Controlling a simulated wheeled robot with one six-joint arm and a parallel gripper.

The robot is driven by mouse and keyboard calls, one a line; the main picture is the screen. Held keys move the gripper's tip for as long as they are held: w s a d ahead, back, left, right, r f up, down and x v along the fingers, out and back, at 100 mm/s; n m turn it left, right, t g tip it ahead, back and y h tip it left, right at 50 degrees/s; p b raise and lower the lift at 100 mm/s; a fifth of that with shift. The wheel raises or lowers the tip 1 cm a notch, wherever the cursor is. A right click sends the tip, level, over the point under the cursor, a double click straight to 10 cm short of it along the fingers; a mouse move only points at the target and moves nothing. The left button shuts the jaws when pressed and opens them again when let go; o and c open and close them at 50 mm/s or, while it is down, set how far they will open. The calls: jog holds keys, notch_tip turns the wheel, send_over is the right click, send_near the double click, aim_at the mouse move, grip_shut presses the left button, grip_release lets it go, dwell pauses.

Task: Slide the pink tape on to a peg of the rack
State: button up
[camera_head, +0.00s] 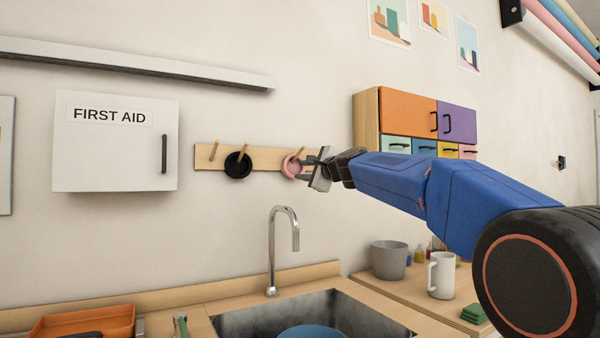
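The rack is a pale wooden board (206,159) on the wall with several short wooden pegs. The pink tape (285,167) is a ring at the board's right part, against or close to it. A peg (298,152) shows at the ring's upper right; whether it passes through the ring is hard to tell. My gripper (307,169) is at the ring's right side, its fingers apart above and below. Whether they touch the tape is too small to tell. A black roll (238,166) hangs on the middle peg. The left peg (213,151) is bare.
A white first aid cabinet (115,142) is left of the rack, and a coloured drawer cabinet (413,114) is right. Below are a tall tap (271,245), a sink, a grey pot (389,260) and a white mug (441,275). The wall between is clear.

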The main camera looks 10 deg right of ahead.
jog(key=v, duration=1.4)
jog(key=shift+s, duration=0.15)
